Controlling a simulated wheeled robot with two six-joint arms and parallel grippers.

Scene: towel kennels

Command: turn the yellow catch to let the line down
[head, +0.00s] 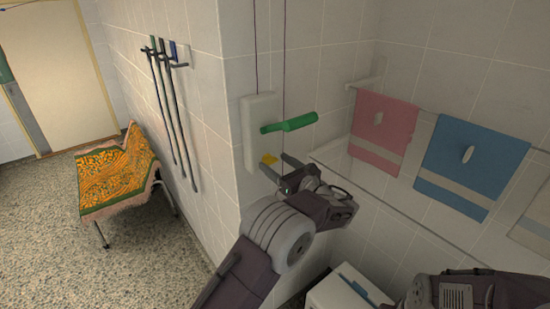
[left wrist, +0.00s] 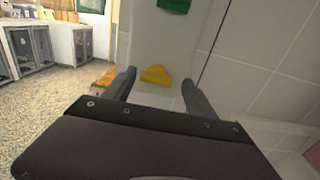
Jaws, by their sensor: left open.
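The yellow catch (head: 269,159) sits low on a pale box (head: 247,140) fixed to the tiled wall corner. In the left wrist view the catch (left wrist: 155,75) shows between the two fingers, beyond their tips. A green handle (head: 289,124) sticks out of the box above the catch; its lower part shows at the top of the left wrist view (left wrist: 174,4). Thin purple lines (head: 284,60) run up the wall above the box. My left gripper (head: 275,167) is open and empty, just below and in front of the catch. My right gripper does not show clearly.
A pink towel (head: 383,130) and a blue towel (head: 467,163) hang on the right wall, with a rail in front. Several poles (head: 166,105) hang on the left wall. A white bin (head: 345,290) is below.

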